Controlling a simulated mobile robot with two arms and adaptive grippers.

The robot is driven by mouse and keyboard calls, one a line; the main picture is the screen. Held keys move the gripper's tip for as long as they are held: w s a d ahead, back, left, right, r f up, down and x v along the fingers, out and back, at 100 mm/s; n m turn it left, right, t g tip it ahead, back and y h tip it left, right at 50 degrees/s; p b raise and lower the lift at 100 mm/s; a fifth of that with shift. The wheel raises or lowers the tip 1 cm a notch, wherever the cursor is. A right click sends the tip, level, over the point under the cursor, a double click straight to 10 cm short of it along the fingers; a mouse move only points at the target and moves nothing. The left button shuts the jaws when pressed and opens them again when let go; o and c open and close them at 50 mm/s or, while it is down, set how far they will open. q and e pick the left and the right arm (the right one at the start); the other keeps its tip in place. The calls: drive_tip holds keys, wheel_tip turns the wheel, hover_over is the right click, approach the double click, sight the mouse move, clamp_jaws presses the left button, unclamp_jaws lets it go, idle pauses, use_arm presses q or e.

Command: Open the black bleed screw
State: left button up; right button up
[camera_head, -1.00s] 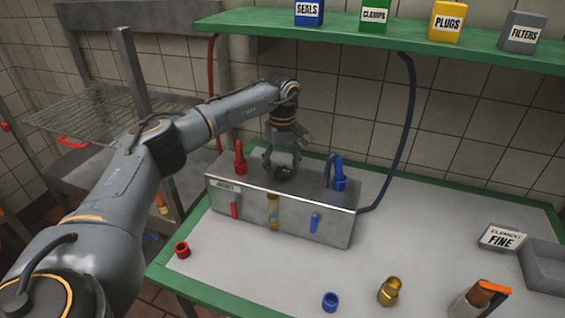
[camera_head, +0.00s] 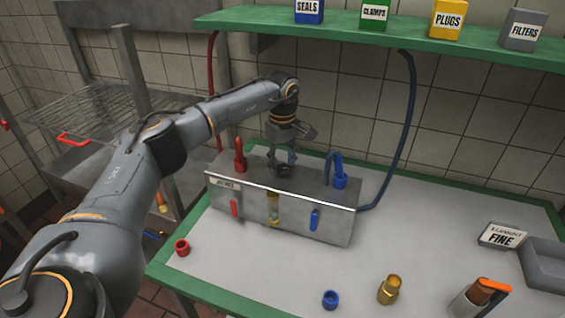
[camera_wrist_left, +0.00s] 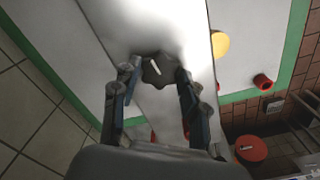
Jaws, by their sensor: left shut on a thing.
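The black bleed screw (camera_head: 283,171) is a dark lobed knob on top of the steel box (camera_head: 332,227), between the red and blue fittings. In the left wrist view the knob (camera_wrist_left: 158,70) shows a short white mark, tilted, and lies between the fingertips. My left gripper (camera_head: 282,161) points down over the box and is shut on the knob. Its two fingers (camera_wrist_left: 152,78) stand on either side of the knob in the wrist view. The fingers partly hide the knob in the head view. My right gripper is not in view.
On the box are a red upright fitting (camera_head: 240,157), a blue hose fitting (camera_head: 340,178), a red lever (camera_head: 234,208), a blue lever (camera_head: 314,220) and a sight glass (camera_head: 273,208). Loose caps (camera_head: 182,248) (camera_head: 330,299) and a brass part (camera_head: 389,290) lie on the table.

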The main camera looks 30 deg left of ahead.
use_arm(q)
drive_tip(key=n, duration=1.2)
drive_tip(key=shift+n, duration=2.1)
drive_tip(key=o, duration=1.2)
drive_tip(key=shift+c, duration=0.2)
drive_tip(key=shift+r, duration=0.1)
